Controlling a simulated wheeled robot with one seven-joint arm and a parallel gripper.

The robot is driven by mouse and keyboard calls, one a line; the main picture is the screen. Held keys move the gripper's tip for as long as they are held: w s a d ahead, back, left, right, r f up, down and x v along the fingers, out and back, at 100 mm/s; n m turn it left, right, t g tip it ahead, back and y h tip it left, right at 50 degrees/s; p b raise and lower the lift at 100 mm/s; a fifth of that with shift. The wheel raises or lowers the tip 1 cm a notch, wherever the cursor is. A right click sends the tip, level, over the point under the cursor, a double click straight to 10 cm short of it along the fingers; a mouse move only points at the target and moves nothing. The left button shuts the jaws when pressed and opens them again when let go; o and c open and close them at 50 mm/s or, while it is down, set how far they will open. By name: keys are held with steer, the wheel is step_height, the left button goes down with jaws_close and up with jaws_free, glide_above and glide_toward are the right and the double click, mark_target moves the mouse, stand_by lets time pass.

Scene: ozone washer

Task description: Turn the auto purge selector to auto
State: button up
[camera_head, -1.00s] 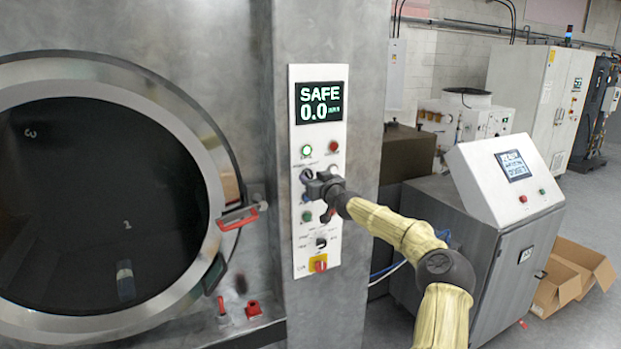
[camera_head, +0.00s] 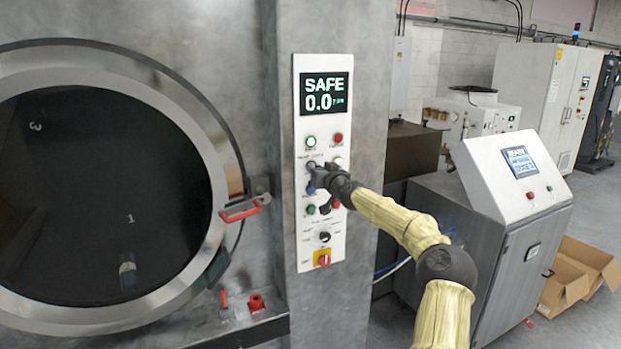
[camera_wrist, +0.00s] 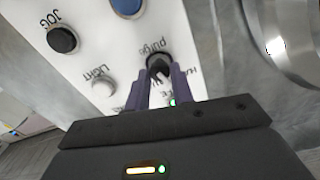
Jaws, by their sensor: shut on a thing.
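The auto purge selector is a small black knob (camera_wrist: 159,64) under the printed word "purge" on the white control panel (camera_wrist: 122,45). In the wrist view the two fingers of my gripper (camera_wrist: 160,80) stand on either side of the knob and are shut on it. The exact direction of its pointer is hard to make out. In the head view my gripper (camera_head: 316,176) is at the left middle of the panel (camera_head: 337,225), and the knob is largely hidden by it.
Around the gripper are a blue button (camera_wrist: 127,6), a black JOG button (camera_wrist: 62,40) and a LIGHT button (camera_wrist: 104,86). A black selector (camera_head: 324,237) and a red-and-yellow switch (camera_head: 323,259) sit lower. A round door (camera_head: 95,190) is left; a console (camera_head: 510,185) stands right.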

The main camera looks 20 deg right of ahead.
steer(key=m+b, duration=0.7)
steer(key=m, duration=0.3)
steer(key=shift+d, duration=0.1)
stand_by(0.4)
